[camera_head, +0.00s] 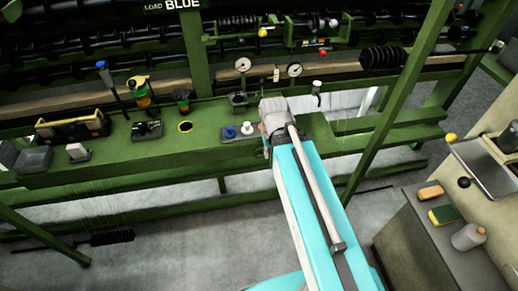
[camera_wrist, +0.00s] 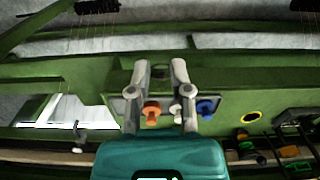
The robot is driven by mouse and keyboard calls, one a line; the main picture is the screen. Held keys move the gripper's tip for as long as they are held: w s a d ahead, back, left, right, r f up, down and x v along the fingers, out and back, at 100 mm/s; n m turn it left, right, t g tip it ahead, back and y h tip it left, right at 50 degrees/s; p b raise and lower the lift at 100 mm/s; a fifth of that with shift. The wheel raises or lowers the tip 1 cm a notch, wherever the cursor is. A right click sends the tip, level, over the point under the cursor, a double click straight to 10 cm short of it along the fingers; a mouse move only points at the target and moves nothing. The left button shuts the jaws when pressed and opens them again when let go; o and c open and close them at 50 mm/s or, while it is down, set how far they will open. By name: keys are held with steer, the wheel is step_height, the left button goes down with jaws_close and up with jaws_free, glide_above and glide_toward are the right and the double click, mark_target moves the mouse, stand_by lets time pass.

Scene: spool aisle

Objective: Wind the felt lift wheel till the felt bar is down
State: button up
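My gripper (camera_wrist: 160,68) shows in the wrist view with its two grey fingers apart and nothing between the tips. It is over the green machine beam (camera_head: 120,165). An orange knob (camera_wrist: 151,110) sits by the left finger, a white knob (camera_wrist: 187,90) is partly covered by the right finger, and a blue knob (camera_wrist: 206,107) is beside it. In the head view the white knob (camera_head: 247,129) and blue knob (camera_head: 229,132) stand left of my wrist; the orange one is hidden. I cannot tell which part is the felt lift wheel. The felt bar is not clearly identifiable.
Two dial gauges (camera_head: 243,65) (camera_head: 294,70) stand behind my wrist. Several levers and knobs, one with a blue top (camera_head: 102,65), line the beam at left. A green post (camera_head: 400,90) rises at right. A bench (camera_head: 440,250) with sponges and a bottle is at lower right.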

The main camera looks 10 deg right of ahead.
steer(key=shift+w+d, duration=0.1)
steer(key=shift+d, duration=0.1)
steer(key=shift+w, duration=0.1)
steer(key=m+b, duration=0.6)
steer(key=m, duration=1.2)
glide_above(261, 158)
steer(key=shift+w+d+f, duration=0.1)
steer(key=shift+w+f, duration=0.05)
steer(key=shift+f, duration=1.35)
steer(key=shift+w+f, duration=0.1)
steer(key=shift+f, duration=1.35)
steer(key=shift+f, duration=0.15)
step_height(261, 158, down, 14)
steer(key=b, duration=1.3)
steer(key=shift+r+b, duration=0.2)
steer(key=shift+b, duration=0.2)
jaws_close()
